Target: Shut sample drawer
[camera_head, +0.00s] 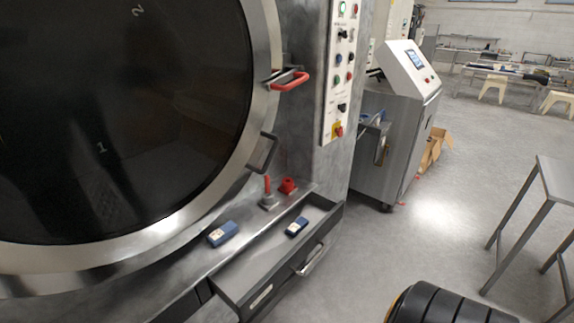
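The sample drawer (283,277) is pulled out from the base of the washer, low in the middle of the picture. Its bar handle (313,260) is on the front face, which looks toward the lower right. A small blue item with a pale label (297,227) lies inside the drawer toward its right end. The rest of the visible drawer floor looks bare. Neither of my grippers shows in this view, and nothing is seen touching the drawer or its handle.
The washer's big round door (263,70) has a red handle (290,81). On the ledge above the drawer are a blue item (222,234), a red lever (267,187) and a red knob (288,186).

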